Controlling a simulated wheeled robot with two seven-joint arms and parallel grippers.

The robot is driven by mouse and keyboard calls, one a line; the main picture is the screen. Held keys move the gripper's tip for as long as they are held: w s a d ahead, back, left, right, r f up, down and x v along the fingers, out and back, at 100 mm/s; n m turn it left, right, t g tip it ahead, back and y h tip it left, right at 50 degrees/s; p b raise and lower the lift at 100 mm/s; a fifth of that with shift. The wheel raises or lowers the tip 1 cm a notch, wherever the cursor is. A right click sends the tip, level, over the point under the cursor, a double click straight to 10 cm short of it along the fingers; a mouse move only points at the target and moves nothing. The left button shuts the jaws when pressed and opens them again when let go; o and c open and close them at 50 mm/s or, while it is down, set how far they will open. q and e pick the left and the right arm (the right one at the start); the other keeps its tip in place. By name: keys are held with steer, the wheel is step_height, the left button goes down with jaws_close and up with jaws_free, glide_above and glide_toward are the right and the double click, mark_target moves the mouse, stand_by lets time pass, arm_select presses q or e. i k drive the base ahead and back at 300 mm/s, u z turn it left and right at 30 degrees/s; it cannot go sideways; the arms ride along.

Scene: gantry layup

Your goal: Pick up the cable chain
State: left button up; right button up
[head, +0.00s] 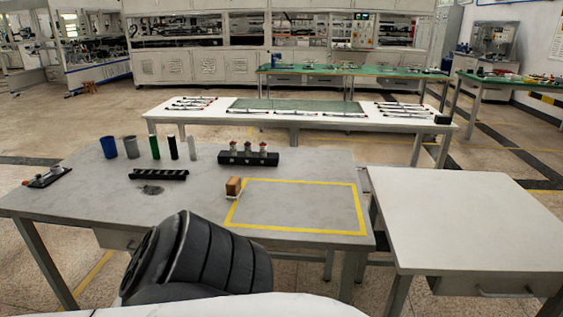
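A short black segmented strip, which looks like the cable chain (158,174), lies flat on the left part of the grey table (190,213). It sits in front of a row of upright cylinders, with a dark patch just below it on the table. Nothing touches it from above. Neither of my grippers shows in the head view, so I cannot see their state. A large dark ribbed part of my own body fills the bottom middle and hides part of the table's front edge.
Behind the strip stand a blue cup (109,147), a grey cup (131,147) and several slim cylinders. A black block with knobs (248,158) and a brown block (234,186) stand further right, near a yellow taped rectangle (300,182). A bare white table (465,215) is at right.

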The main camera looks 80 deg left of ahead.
mark_target(150, 174)
steer(key=u, duration=3.85)
steer(key=k, duration=0.55)
steer(key=z, duration=0.45)
steer(key=i, duration=1.4)
steer(key=u, duration=0.5)
